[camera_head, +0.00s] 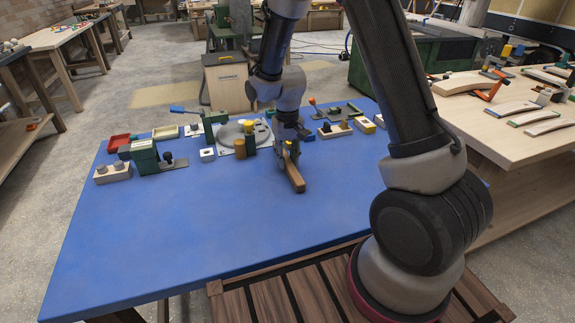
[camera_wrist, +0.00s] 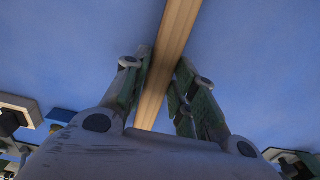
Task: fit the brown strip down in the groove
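The brown strip (camera_head: 295,177) is a long, narrow wooden bar over the blue table, pointing toward the front. My gripper (camera_head: 288,152) is above and around its far part. In the wrist view, the strip (camera_wrist: 177,32) runs between the two fingers of my gripper (camera_wrist: 163,66), which press close on both its sides. The gripper looks shut on it. I cannot tell whether the strip's underside touches the table. I cannot make out the groove in either view.
The blue table (camera_head: 190,235) is clear in its front half. A pale block with dark knobs (camera_head: 113,173) is at left, near a red tray (camera_head: 119,142).

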